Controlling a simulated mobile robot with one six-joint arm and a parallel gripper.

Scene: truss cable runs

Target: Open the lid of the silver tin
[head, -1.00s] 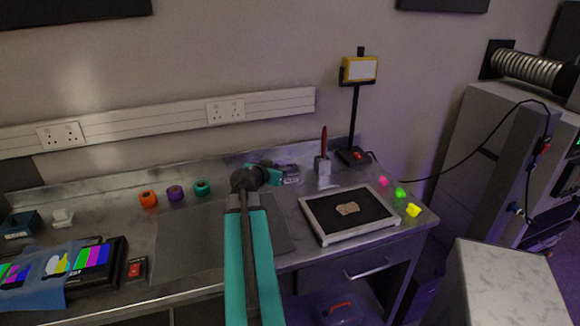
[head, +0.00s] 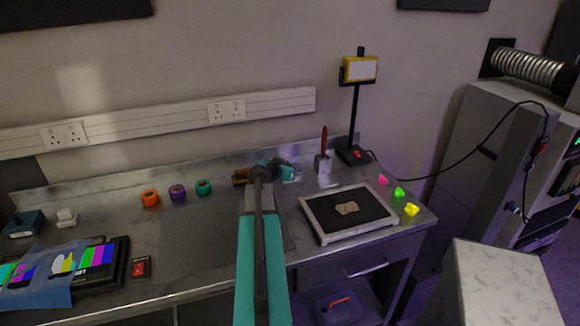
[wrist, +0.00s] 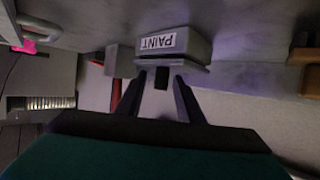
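The silver tin (wrist: 188,40) fills the upper middle of the wrist view, which looks upside down, with a white PAINT label on its side. A wider slab like a lid (wrist: 190,65) lies along the tin and looks shut. A small dark tab (wrist: 161,78) sticks out from it. My gripper (wrist: 161,88) is open, its two dark fingers either side of the tab, with no clear contact showing. In the head view my gripper (head: 281,170) is at the back of the bench and hides most of the tin.
A red-handled tool (head: 323,155) and a yellow lamp on a stand (head: 359,69) are right of the tin. A brown object (head: 239,177) and several tape rolls (head: 177,193) are left. A framed black tray (head: 318,220) lies front right. The grey mat (head: 195,238) is bare.

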